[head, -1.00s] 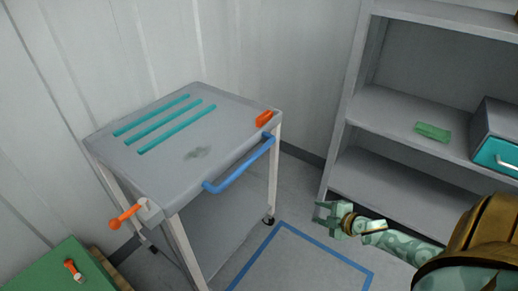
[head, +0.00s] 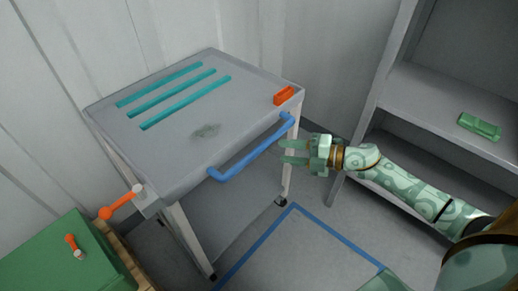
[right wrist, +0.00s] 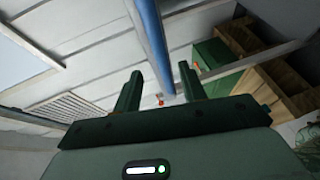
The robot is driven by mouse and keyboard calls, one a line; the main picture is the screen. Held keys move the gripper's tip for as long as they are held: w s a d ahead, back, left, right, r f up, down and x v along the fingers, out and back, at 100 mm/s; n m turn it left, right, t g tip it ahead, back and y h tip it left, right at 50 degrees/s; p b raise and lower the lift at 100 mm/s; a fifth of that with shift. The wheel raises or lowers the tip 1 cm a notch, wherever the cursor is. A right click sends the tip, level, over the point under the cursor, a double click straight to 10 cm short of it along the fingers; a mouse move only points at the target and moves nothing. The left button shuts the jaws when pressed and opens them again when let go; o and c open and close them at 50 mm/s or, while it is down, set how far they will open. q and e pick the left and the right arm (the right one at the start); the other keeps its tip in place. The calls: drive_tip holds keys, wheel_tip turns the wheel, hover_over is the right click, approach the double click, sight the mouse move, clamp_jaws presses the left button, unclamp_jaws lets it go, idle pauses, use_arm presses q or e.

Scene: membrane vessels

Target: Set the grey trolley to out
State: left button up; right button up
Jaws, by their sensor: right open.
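The grey trolley (head: 180,165) stands against the wall at the left of the head view. Its top has teal stripes and a dark smudge. A blue handle bar (head: 250,149) runs along its front edge. My right gripper (head: 288,152) is open, with its fingers pointing left toward the right end of the handle. In the right wrist view the blue bar (right wrist: 152,45) passes above and between the open fingers (right wrist: 160,85). I cannot tell whether they touch it. My left gripper is not in view.
A blue outline (head: 290,208) marks free floor in front of the trolley. An orange lever (head: 118,205) sits at the trolley's near left corner, and an orange block (head: 284,95) on its top right. A green cabinet (head: 65,260) stands lower left. A grey shelf (head: 440,105) holds a green block (head: 479,126).

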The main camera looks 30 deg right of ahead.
sight(260, 149)
drive_tip(key=b+x, duration=0.1)
drive_tip(key=x, duration=0.8)
drive_tip(key=shift+d+b, duration=0.1)
drive_tip(key=shift+b, duration=0.2)
drive_tip(key=shift+f, duration=0.1)
clamp_jaws()
